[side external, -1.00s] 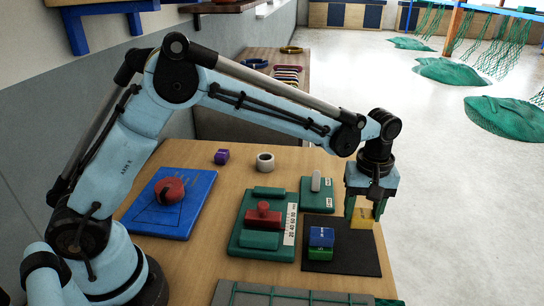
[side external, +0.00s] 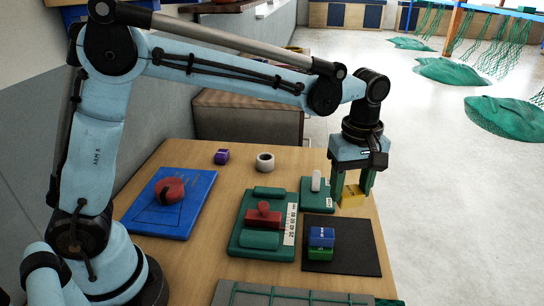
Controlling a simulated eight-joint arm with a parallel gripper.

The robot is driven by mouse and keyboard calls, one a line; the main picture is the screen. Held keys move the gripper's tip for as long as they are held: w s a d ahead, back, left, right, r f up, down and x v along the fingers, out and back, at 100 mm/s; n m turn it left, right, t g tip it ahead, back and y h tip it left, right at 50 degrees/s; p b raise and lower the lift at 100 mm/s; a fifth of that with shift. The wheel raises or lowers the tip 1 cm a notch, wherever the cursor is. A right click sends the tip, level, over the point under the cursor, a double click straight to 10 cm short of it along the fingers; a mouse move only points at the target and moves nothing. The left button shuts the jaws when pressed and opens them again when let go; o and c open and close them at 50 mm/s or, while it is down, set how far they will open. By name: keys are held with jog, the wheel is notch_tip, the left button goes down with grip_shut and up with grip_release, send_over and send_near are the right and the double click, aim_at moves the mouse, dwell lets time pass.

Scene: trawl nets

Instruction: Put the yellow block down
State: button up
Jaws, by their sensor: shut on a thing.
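My gripper (side external: 353,193) is shut on the yellow block (side external: 351,199), its green fingers on either side of it. The block is behind the far edge of the dark mat (side external: 355,260), to the right of the small green tray with a white peg. I cannot tell for sure whether its underside touches the table. A blue block (side external: 321,236) sits on a green block (side external: 320,254) on the mat, nearer the camera than my gripper.
The small green tray (side external: 313,204) is close left of my gripper. A green holder (side external: 250,240) with a red piece, a blue board (side external: 143,218) with a red round object, a white ring (side external: 265,162) and a purple block (side external: 221,157) lie farther left. The table's right edge is close.

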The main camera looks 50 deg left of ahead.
jog(key=w+a+n, duration=0.1)
jog(key=a+n, duration=0.8)
jog(key=a, duration=2)
jog(key=s+a+f+n, duration=0.1)
jog(key=s+a+f, duration=0.1)
jog(key=a, duration=0.6)
jog(key=s+a+f+n, duration=0.2)
jog(key=s+a, duration=0.3)
jog(key=a, duration=0.4)
jog(key=s+a+f+n, duration=0.2)
jog(key=s+a, duration=0.2)
jog(key=a, duration=0.4)
jog(key=shift+s+a+f, duration=0.15)
jog(key=shift+a+f, duration=0.1)
jog(key=shift+f, duration=0.1)
jog(key=shift+s+a+f, duration=0.15)
jog(key=shift+a+f, duration=0.15)
jog(key=shift+a, duration=0.05)
jog(key=shift+f, duration=1.95)
jog(key=o, duration=1)
jog(key=shift+f, duration=0.15)
jog(key=shift+o, duration=0.2)
